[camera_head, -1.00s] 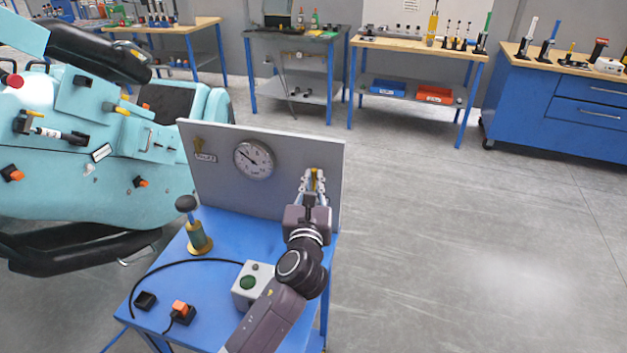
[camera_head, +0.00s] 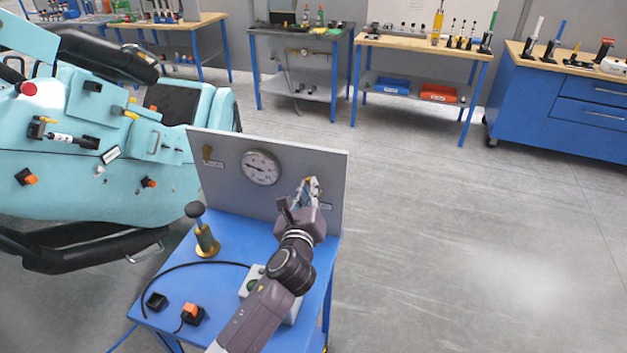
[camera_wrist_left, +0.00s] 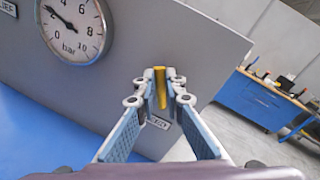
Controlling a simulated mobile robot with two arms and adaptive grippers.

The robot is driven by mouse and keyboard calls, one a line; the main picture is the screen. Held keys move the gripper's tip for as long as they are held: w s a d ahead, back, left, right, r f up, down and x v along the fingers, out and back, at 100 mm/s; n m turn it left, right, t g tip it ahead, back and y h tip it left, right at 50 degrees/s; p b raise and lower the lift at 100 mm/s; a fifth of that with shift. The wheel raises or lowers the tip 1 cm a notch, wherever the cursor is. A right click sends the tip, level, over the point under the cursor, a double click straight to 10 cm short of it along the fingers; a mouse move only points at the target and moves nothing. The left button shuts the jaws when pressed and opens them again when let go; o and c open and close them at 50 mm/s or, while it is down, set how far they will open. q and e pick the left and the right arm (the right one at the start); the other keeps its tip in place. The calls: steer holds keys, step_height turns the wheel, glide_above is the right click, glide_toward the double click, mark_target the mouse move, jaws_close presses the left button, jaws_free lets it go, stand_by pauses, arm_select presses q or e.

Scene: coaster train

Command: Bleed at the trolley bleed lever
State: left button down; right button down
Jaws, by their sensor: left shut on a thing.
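The trolley bleed lever (camera_wrist_left: 161,88) is a small yellow handle on the upright grey panel (camera_head: 222,184). My left gripper (camera_head: 310,184) is shut on it, and in the left wrist view the two fingertips (camera_wrist_left: 160,76) close around it from both sides. In the head view the gripper mostly hides the lever. A label beside the lever is partly covered by a finger. A round white gauge marked bar (camera_head: 260,167) is on the panel to the left, its needle pointing left, in the low part of the scale. My right gripper is not in view.
The blue trolley top (camera_head: 232,232) carries a hand pump (camera_head: 205,238), a black cable and a box with an orange button (camera_head: 192,311). A turquoise coaster car (camera_head: 110,190) stands close at left. Benches line the back. Open floor lies to the right.

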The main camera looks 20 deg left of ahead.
arm_select(q)
steer(key=shift+a+f+n+g+h+p, duration=0.15)
steer(key=shift+a+f+n+h+p, duration=0.45)
steer(key=shift+n, duration=1.15)
steer(key=shift+a+f+n+g+h+p, duration=0.2)
steer(key=shift+a+f+n+h+p, duration=0.35)
steer(key=shift+n, duration=1.25)
steer(key=shift+a+f+n+g+h+p, duration=0.15)
steer(key=shift+a+f+n+h+p, duration=0.2)
steer(key=shift+f+n+p, duration=0.95)
steer(key=shift+s+r+n+b, duration=0.1)
steer(key=shift+r+n+b, duration=0.3)
steer(key=shift+n+b, duration=0.15)
steer(key=c, duration=2)
jaws_free()
steer(key=shift+r, duration=0.1)
steer(key=v, duration=1.2)
steer(key=shift+a, duration=0.1)
steer(key=shift+s, duration=0.1)
